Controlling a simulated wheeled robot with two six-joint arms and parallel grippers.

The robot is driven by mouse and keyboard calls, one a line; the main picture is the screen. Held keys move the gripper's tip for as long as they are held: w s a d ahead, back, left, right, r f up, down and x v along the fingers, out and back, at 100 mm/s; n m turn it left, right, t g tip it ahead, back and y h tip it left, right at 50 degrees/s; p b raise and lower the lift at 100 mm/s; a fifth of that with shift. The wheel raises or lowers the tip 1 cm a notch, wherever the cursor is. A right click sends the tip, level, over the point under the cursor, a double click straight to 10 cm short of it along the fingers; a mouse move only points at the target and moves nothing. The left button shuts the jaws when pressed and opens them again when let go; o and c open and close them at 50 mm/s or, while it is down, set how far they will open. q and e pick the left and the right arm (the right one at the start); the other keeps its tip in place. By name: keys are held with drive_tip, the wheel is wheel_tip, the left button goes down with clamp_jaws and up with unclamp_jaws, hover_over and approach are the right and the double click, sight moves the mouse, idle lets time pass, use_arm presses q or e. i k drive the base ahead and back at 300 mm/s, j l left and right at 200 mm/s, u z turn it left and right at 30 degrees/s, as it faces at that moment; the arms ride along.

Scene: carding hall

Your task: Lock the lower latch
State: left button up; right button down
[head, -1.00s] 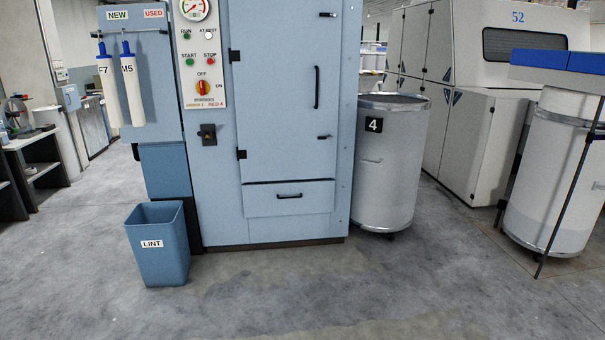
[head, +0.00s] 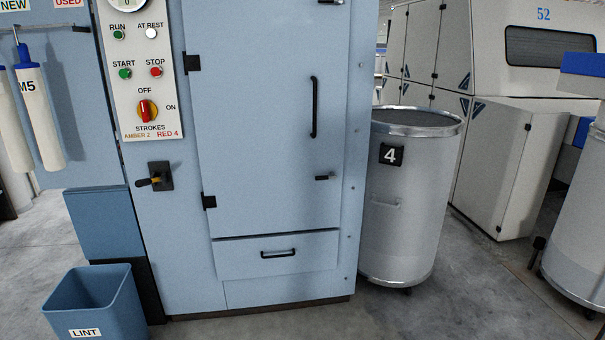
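The lower latch (head: 325,178) is a small dark lever lying about level at the lower right of the blue cabinet door (head: 262,130). Whether it is engaged I cannot tell. The upper latch (head: 331,2) is cut by the top edge of the head view. A vertical black door handle (head: 314,107) sits between them. The door looks closed, with black hinges (head: 192,63) on its left side. Neither of my grippers is in view.
A blue LINT bin (head: 98,300) stands on the floor at the lower left. A grey can marked 4 (head: 412,215) stands close to the cabinet's right side. A drawer (head: 277,255) is below the door.

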sight(320, 178)
drive_tip(key=i+u, duration=0.15)
drive_tip(key=i, duration=0.3)
drive_tip(key=i+l+u, duration=0.2)
drive_tip(key=i, duration=0.25)
drive_tip(key=i+l+u, duration=0.15)
drive_tip(key=i, duration=0.3)
drive_tip(key=i+l+u, duration=0.15)
drive_tip(key=i, duration=0.25)
